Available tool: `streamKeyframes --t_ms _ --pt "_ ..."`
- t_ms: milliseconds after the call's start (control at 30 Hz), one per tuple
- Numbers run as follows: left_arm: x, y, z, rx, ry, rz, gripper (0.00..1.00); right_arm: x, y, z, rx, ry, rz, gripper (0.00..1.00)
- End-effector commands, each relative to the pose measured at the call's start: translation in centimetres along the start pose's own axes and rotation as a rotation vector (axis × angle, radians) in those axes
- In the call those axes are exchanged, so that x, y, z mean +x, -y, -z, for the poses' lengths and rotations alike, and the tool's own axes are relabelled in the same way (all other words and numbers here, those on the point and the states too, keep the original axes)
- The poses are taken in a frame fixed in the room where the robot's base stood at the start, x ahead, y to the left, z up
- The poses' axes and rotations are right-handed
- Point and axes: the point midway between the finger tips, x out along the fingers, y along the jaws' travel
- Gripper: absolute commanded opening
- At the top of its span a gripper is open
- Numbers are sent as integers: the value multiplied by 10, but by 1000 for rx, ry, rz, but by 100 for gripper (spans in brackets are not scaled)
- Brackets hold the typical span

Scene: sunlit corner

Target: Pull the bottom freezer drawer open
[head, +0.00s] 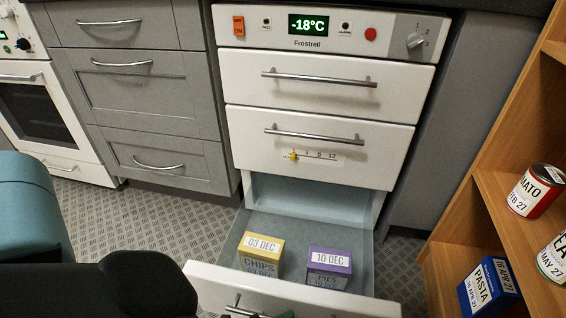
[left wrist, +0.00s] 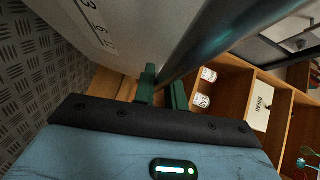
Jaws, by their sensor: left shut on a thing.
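The white bottom freezer drawer (head: 290,290) is pulled well out, so its grey interior shows. Inside it stand a yellow CHIPS box (head: 260,255) and a purple PIES box (head: 329,267). Its metal handle (head: 240,309) shows at the bottom edge of the head view, partly cut off. In the left wrist view my left gripper (left wrist: 164,92) has its green fingers on both sides of the metal handle bar (left wrist: 210,38), shut on it. The white drawer front (left wrist: 100,35) with printed numbers is beside the bar. My right gripper is not in view.
Two closed white drawers (head: 318,93) are above, under a panel reading -18°C. A wooden shelf (head: 490,185) with a TOMATO can (head: 534,192) and a PASTA box (head: 489,287) stands close at right. Patterned floor (head: 150,225) is clear left of the drawer.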

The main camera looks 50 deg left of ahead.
Motion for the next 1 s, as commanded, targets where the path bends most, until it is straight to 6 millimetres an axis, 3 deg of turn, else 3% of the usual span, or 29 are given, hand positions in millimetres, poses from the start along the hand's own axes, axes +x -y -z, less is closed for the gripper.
streamKeyframes --t_ms 267,300,433,767,1000 --pt "-4 -3 4 -5 -7 -5 0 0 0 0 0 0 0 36" --pt "-4 -3 5 -5 -7 -4 18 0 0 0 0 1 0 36" --pt "-4 -2 4 -4 -6 -4 34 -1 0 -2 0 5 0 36" --pt "-5 -2 3 -3 -4 -3 34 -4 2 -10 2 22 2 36" --pt "-37 -1 2 -3 -2 -5 34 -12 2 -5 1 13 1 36"
